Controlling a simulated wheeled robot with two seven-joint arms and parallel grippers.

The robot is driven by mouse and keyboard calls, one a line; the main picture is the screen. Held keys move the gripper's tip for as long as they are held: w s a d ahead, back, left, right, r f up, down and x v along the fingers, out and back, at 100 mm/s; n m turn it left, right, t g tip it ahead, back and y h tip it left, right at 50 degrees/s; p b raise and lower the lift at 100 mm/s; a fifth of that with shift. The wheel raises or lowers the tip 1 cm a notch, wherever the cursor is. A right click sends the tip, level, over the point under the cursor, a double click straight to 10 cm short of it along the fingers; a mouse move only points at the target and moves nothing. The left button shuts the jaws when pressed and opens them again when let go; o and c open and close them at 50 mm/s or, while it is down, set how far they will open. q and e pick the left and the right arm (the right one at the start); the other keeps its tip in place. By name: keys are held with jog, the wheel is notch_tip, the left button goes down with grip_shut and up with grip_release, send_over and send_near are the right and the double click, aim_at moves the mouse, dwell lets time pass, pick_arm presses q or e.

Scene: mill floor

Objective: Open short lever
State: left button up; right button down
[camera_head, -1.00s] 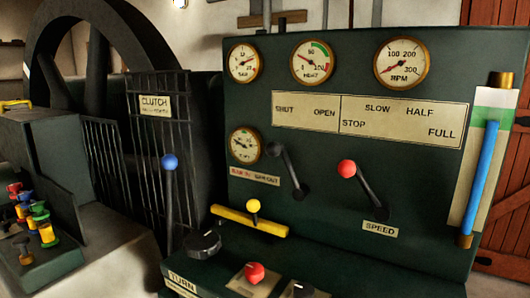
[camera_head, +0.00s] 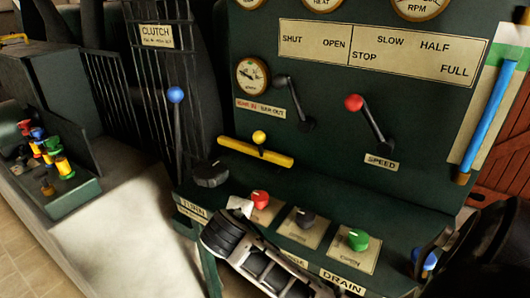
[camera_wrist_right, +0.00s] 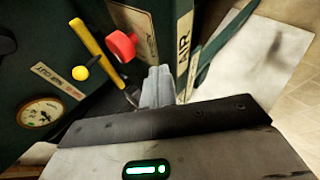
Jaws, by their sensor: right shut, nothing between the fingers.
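The black-knobbed lever (camera_head: 294,100) sits on the green panel below the "SHUT OPEN" plate (camera_head: 313,42). Its knob end is up and left, toward the SHUT side. Beside it is the red-knobbed SPEED lever (camera_head: 370,120). A small yellow-knobbed lever (camera_head: 260,138) stands at a yellow bar (camera_head: 255,152); it also shows in the right wrist view (camera_wrist_right: 81,73). I cannot tell for certain which one is called short. My right gripper (camera_head: 243,208) is shut and empty, low over the console by the red knob (camera_head: 260,199). Its fingers (camera_wrist_right: 158,85) are together in the wrist view. My left gripper is out of view.
A black knob (camera_head: 306,218), a green knob (camera_head: 357,238) and a blue knob (camera_head: 425,259) line the lower console. A blue-topped CLUTCH lever (camera_head: 177,125) stands left. A tray (camera_head: 75,193) holds several coloured parts. Space before the upper panel is open.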

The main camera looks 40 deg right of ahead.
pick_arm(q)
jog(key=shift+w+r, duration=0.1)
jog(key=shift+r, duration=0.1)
pick_arm(e)
jog(key=w+d+r+h, duration=0.3)
jog(key=w+r, duration=0.1)
jog(key=r, duration=0.4)
jog(key=w+d+r+h, duration=0.3)
jog(key=w+d+r, duration=0.1)
jog(key=r, duration=0.4)
jog(key=w+d+r+n+h, duration=0.1)
jog(key=w+d+r+h, duration=0.2)
jog(key=w+r, duration=0.2)
notch_tip(320, 180, up, 3)
jog(key=shift+w+d+r+t, duration=0.15)
jog(key=shift+d+t, duration=0.05)
jog(key=shift+t, duration=0.1)
pick_arm(q)
jog(key=p, duration=0.1)
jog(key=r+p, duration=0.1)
jog(key=p, duration=0.1)
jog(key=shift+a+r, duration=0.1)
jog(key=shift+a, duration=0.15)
pick_arm(e)
jog(key=d, duration=0.9)
jog(key=shift+d+r, duration=0.2)
jog(key=shift+w, duration=0.1)
